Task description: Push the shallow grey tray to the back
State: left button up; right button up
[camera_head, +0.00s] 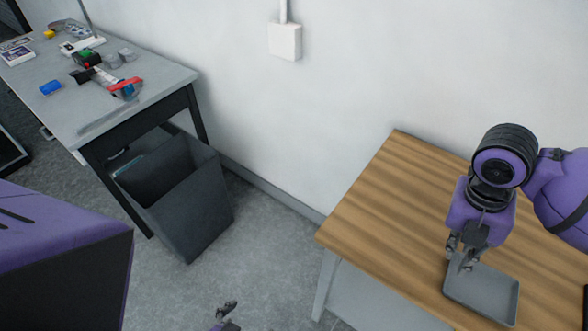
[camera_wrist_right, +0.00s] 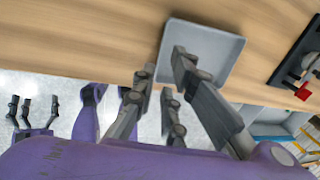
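The shallow grey tray (camera_head: 488,297) lies flat on the wooden table at the lower right of the head view. It also shows in the right wrist view (camera_wrist_right: 215,47). My right gripper (camera_head: 461,256) points down at the tray's upper left corner in the head view. In the wrist view its fingers (camera_wrist_right: 162,80) are spread, with one in front of the tray and the others beside it. I cannot tell whether it touches the tray. My left gripper (camera_head: 226,314) is at the bottom edge of the head view. Its fingers are apart in the wrist view (camera_wrist_right: 34,108).
The wooden table (camera_head: 400,200) stands against the white wall, its surface clear left of the tray. A dark grey bin (camera_head: 190,215) stands on the floor beside a grey table (camera_head: 60,100) with tools. A device with a red part (camera_wrist_right: 303,92) shows right of the tray.

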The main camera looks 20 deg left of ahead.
aim_at(449, 271)
jog(key=f, duration=0.2)
jog(key=d+f, duration=0.1)
jog(key=f, duration=0.4)
jog(key=shift+d+f, duration=0.15)
jog(key=shift+f, duration=0.1)
grip_shut()
